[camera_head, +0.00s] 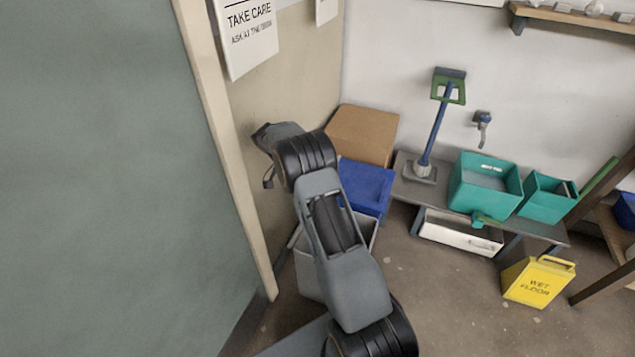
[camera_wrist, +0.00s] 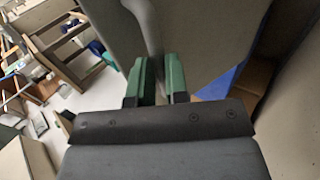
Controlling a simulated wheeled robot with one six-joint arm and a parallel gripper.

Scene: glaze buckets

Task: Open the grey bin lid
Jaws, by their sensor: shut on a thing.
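My gripper (camera_wrist: 158,80) shows two green fingertips in the wrist view, shut on a grey bar-like handle that runs up between them. The handle lies along a broad grey panel, which looks like the bin lid (camera_wrist: 215,38) seen very close. In the head view, the grey bin (camera_head: 307,272) stands on the floor, partly hidden behind my arm. Its rim and pale inside show to the right of my arm. My arm reaches over the bin towards the wall. I cannot make out the lid or the fingertips clearly in the head view.
A blue box (camera_head: 366,187) and a cardboard box (camera_head: 362,135) stand behind the bin. A low grey bench (camera_head: 408,190) with teal crates (camera_head: 485,185) is to the right. A large grey-green panel (camera_head: 90,180) fills the left.

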